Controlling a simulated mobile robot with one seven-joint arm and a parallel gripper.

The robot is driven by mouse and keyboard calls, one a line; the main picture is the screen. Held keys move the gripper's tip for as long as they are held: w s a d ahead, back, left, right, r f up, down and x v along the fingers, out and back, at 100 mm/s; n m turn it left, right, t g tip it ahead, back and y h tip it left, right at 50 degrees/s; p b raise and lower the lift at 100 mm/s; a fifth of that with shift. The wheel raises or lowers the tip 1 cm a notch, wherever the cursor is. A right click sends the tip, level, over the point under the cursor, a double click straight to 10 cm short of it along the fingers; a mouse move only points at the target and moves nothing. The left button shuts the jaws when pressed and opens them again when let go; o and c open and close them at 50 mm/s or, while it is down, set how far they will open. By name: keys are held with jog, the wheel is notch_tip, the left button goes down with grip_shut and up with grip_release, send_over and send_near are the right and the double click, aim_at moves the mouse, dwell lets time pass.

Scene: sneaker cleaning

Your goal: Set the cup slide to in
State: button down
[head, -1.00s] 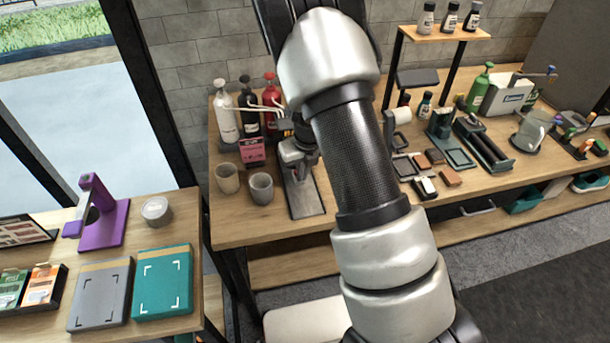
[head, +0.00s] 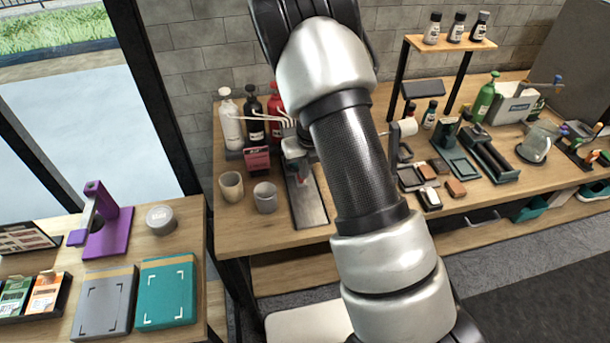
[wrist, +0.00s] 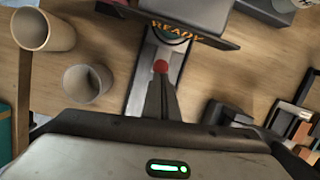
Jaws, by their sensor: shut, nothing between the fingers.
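The cup slide is a narrow metal track (head: 308,207) running front to back on the wooden table, with a red knob (wrist: 160,66) on it. My gripper (wrist: 161,80) is shut with nothing between its fingers. In the wrist view its dark fingertips point at the red knob, at its near side. I cannot tell whether they touch it. In the head view my gripper (head: 297,157) is over the far part of the track, partly hidden by my arm.
Two empty cups, one beige (head: 231,187) and one grey (head: 265,197), stand left of the track. Pump bottles (head: 230,122) stand behind. Brushes and small blocks (head: 430,197) lie to the right. The table in front of the cups is clear.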

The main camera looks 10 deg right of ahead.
jog(key=s+a+r+n+y+p, duration=0.1)
jog(key=s+r+n, duration=0.45)
jog(key=r, duration=0.65)
jog(key=s+a+r+n+y+p, duration=0.1)
jog(key=s+r+n, duration=0.5)
jog(key=r, duration=0.7)
jog(key=s+d+r+n+t+h, duration=0.1)
jog(key=s+r+n, duration=0.3)
jog(key=s+n, duration=0.5)
jog(key=s+r+n+t+h, duration=0.1)
jog(key=s+r+n, duration=0.3)
jog(key=s+n, duration=0.5)
jog(key=n, duration=0.4)
jog(key=shift+s+d+r+n+t, duration=0.15)
jog(key=shift+d+r+n+t, duration=0.15)
jog(key=shift+d+n+t, duration=0.1)
